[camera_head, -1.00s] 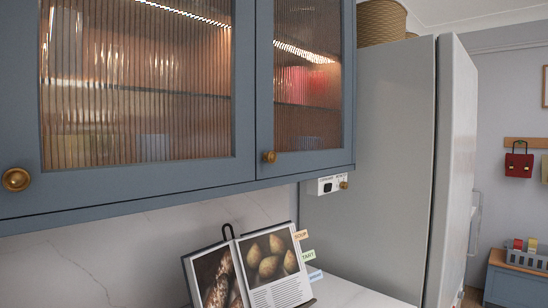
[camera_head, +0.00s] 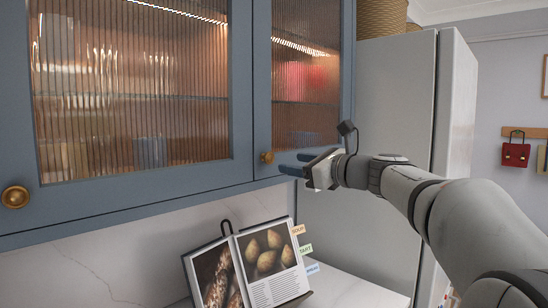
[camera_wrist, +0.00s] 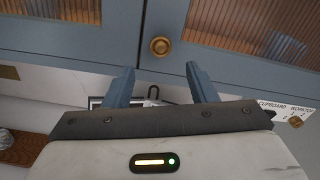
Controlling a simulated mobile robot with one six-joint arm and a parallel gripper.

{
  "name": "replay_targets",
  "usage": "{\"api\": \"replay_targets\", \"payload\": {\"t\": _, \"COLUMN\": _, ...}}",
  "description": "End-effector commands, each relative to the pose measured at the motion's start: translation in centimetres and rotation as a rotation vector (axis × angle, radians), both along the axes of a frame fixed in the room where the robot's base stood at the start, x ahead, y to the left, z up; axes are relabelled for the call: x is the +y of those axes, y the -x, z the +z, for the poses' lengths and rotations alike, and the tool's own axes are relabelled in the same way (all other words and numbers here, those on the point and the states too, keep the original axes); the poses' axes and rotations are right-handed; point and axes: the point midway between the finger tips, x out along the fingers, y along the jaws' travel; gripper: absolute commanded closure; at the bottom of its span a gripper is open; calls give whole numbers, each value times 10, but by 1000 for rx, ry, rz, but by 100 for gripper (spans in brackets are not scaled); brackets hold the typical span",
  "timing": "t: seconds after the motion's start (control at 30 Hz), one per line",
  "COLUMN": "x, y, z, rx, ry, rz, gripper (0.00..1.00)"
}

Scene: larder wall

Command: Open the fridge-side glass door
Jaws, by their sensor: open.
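The fridge-side glass door (camera_head: 305,165) is the narrow blue-framed door with ribbed glass, next to the grey fridge, and it is shut. Its round brass knob (camera_head: 267,158) sits at its lower left corner. The knob also shows in the wrist view (camera_wrist: 160,46), ahead of the fingertips and roughly midway between them. My gripper (camera_head: 293,164) is in front of the door's lower edge, to the right of the knob in the head view. Its two blue fingers (camera_wrist: 160,77) are apart with nothing between them. The knob looks clear of both fingers.
The wider glass door (camera_head: 130,90) with its own brass knob (camera_head: 15,196) is shut at the left. A cookbook on a stand (camera_head: 250,265) is on the worktop below. The grey fridge (camera_head: 395,120) stands to the right. A small labelled switch box with a knob (camera_wrist: 296,122) is under the cabinet.

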Motion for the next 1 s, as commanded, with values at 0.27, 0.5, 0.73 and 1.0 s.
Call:
{"api": "replay_targets", "payload": {"t": 0.27, "x": 26, "y": -27, "z": 4, "rx": 5, "ry": -17, "rz": 3, "gripper": 48}}
{"api": "replay_targets", "payload": {"t": 0.5, "x": 49, "y": -49, "z": 4, "rx": 3, "ry": -14, "rz": 3, "gripper": 48}}
{"api": "replay_targets", "payload": {"t": 0.73, "x": 56, "y": -55, "z": 2, "rx": 3, "ry": -14, "rz": 1, "gripper": 48}}
{"api": "replay_targets", "payload": {"t": 1.0, "x": 56, "y": -55, "z": 2, "rx": 2, "ry": -13, "rz": 2, "gripper": 57}}
